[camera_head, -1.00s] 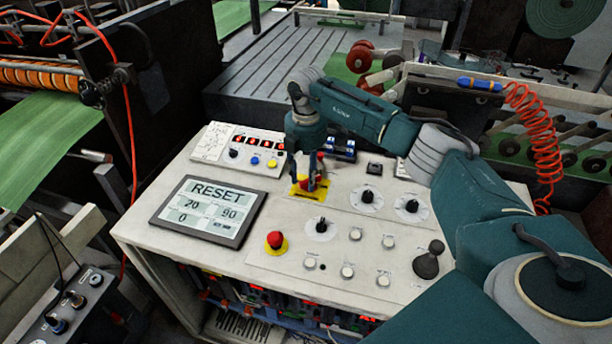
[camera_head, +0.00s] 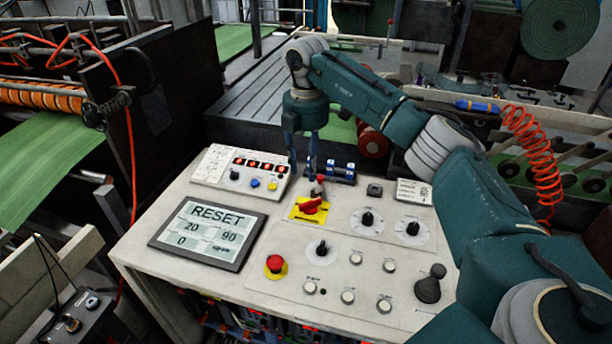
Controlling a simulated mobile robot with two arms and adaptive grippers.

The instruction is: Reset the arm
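My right arm comes in from the right and reaches over the control desk. My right gripper (camera_head: 302,168) points down above the desk, with its two dark fingers apart and nothing seen between them. Below the fingers is a red rotary switch (camera_head: 311,205) on a yellow plate, and the gripper is clear of it. A screen (camera_head: 209,230) at the desk's left reads RESET, with 20, 90 and 0 below. My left gripper is not in view.
The white desk top (camera_head: 190,290) carries a red mushroom button (camera_head: 274,264), black dials, several white buttons and a black joystick (camera_head: 429,285). Behind stands a red-lit display box (camera_head: 243,172) and blue switches (camera_head: 341,171). An orange coiled hose (camera_head: 530,150) hangs at right.

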